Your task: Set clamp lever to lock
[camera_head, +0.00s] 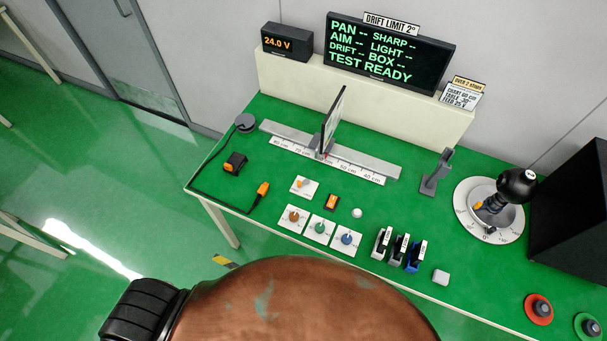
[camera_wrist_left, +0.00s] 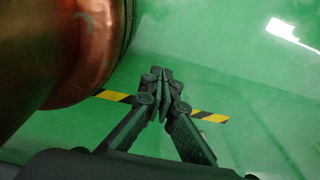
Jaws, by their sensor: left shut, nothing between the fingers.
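A black ball-shaped gimbal camera (camera_head: 515,186) stands on a round white dial plate (camera_head: 463,215) at the right of the green table. A small orange lever (camera_head: 478,205) sits low on its left side and looks like the clamp lever. Its lock or free marking is too small to read. My left gripper (camera_wrist_left: 164,74) shows in the left wrist view, shut and empty, above the green floor. It is away from the table top and does not show in the head view. My right gripper is in neither view.
The green table (camera_head: 400,220) carries a ruled rail with an upright panel (camera_head: 333,122), several knobs and switches, a grey bracket (camera_head: 437,172) and a red button (camera_head: 538,309). A large black box (camera_head: 575,220) stands close right of the dial. The screen (camera_head: 388,55) reads TEST READY.

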